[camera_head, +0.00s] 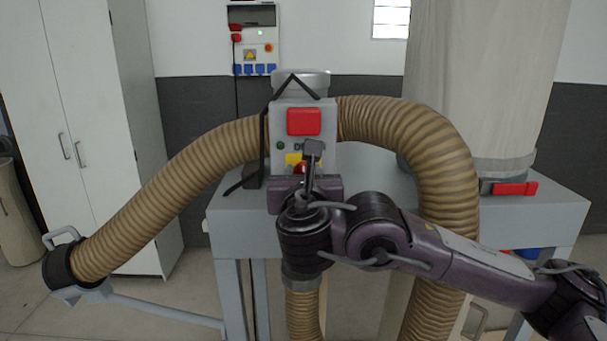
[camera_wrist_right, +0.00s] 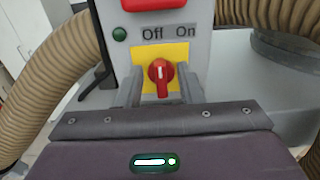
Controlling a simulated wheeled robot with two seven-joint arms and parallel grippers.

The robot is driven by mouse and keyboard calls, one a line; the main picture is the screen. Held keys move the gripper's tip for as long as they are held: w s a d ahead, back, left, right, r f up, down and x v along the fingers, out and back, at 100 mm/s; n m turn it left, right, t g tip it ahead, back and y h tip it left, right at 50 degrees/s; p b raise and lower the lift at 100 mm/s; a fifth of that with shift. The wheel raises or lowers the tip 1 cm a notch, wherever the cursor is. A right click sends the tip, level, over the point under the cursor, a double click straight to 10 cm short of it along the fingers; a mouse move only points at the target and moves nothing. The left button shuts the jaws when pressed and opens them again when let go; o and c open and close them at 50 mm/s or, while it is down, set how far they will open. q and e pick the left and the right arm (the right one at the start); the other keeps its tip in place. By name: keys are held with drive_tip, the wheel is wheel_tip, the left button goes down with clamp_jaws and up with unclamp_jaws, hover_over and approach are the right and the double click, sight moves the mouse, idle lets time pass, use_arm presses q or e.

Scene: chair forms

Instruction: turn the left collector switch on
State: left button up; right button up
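The collector switch is a red rotary knob (camera_wrist_right: 161,76) with a white mark, on a yellow plate (camera_wrist_right: 179,53) under the words "Off" and "On". The knob looks about upright in the right wrist view. In the head view the red knob (camera_head: 299,168) is partly hidden behind my right gripper (camera_head: 307,165). In the right wrist view the fingers of my right gripper (camera_wrist_right: 159,90) are apart, one on each side of the knob, with yellow plate showing between. I cannot tell whether either finger touches it. My left gripper is not in view.
A large red button (camera_head: 304,121) and a green lamp (camera_head: 281,146) sit on the same grey control box. Ribbed brown hoses (camera_head: 170,190) curve away on both sides. A grey collector table (camera_head: 375,210) stands below, with a pale filter bag (camera_head: 480,80) at right.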

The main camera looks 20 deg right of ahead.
clamp_jaws()
drive_tip(key=shift+f, duration=0.1)
idle(0.3)
drive_tip(key=shift+s+d+f+m+b, duration=0.1)
drive_tip(key=shift+d+f+m+b, duration=0.1)
drive_tip(key=shift+m+b, duration=2.6)
drive_tip(key=shift+w+d+f+m+b, duration=0.1)
drive_tip(key=shift+d+f+m+b, duration=0.1)
drive_tip(key=shift+m+b, duration=2.55)
drive_tip(key=shift+s+d+f+m+b, duration=0.1)
drive_tip(key=shift+d+f+m+b, duration=0.1)
drive_tip(key=shift+m+b, duration=2.6)
drive_tip(key=shift+m+p, duration=0.65)
drive_tip(key=shift+m, duration=0.1)
